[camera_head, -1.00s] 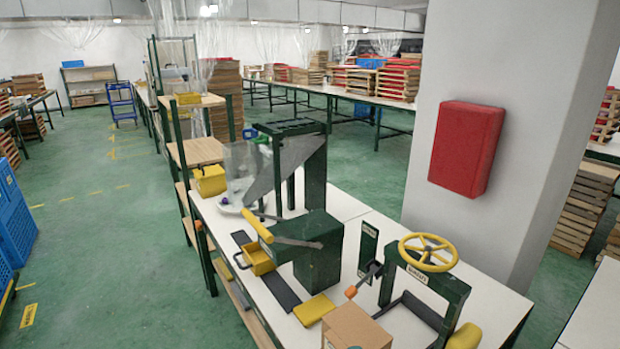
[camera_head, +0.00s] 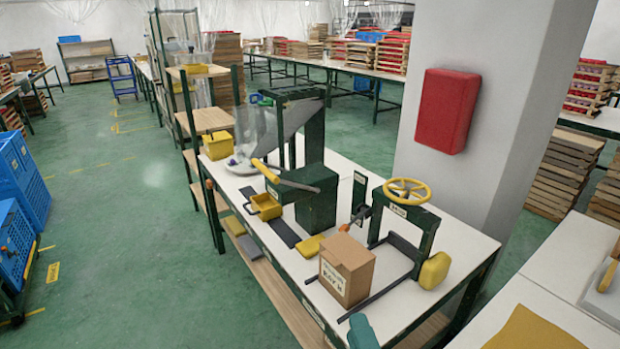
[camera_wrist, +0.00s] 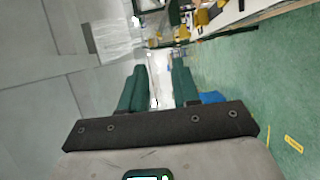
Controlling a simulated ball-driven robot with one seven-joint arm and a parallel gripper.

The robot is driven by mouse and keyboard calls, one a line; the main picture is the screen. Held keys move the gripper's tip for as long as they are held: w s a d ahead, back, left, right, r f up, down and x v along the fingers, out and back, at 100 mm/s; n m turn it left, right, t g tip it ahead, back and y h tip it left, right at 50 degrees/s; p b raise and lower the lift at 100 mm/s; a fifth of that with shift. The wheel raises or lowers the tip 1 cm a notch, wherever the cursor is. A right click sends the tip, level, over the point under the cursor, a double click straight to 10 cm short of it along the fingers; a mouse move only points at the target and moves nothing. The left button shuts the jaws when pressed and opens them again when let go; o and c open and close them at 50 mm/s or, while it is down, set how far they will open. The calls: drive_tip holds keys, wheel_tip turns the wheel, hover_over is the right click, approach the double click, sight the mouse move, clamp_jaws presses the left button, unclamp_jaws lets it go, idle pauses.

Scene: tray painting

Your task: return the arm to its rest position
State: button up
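My gripper (camera_wrist: 160,95) shows in the wrist view as two dark green fingers, apart, with nothing between them. Beyond the gap are a pale strip and blurred workshop furniture. In the head view only a teal piece (camera_head: 362,332) shows at the bottom edge, probably part of my gripper; the rest of the arm is out of frame. It appears in front of the cardboard box (camera_head: 347,268) on the white workbench (camera_head: 400,312). I cannot tell its distance from the bench edge.
The bench carries a press with a yellow wheel (camera_head: 407,190), a green lever machine (camera_head: 316,195) and a yellow bin (camera_head: 266,207). A pillar with a red box (camera_head: 446,111) stands behind. Blue crates (camera_head: 22,170) stand left; the green floor (camera_head: 130,215) between is clear.

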drive_tip(key=s+d+f+m+g+h, duration=0.4)
drive_tip(key=d+f+m+g, duration=0.3)
drive_tip(key=d+f+m, duration=0.55)
drive_tip(key=s+d+f+m+g+b, duration=0.2)
drive_tip(key=s+d+f+m+g, duration=0.1)
drive_tip(key=s+f, duration=0.4)
drive_tip(key=s+d+f+m+g+b, duration=0.3)
drive_tip(key=s+f+g, duration=0.3)
drive_tip(key=s, duration=0.7)
drive_tip(key=shift+s+d+f+m+g+y, duration=0.15)
drive_tip(key=shift+d+f+m+g+y, duration=0.2)
drive_tip(key=shift+d+f+m, duration=0.4)
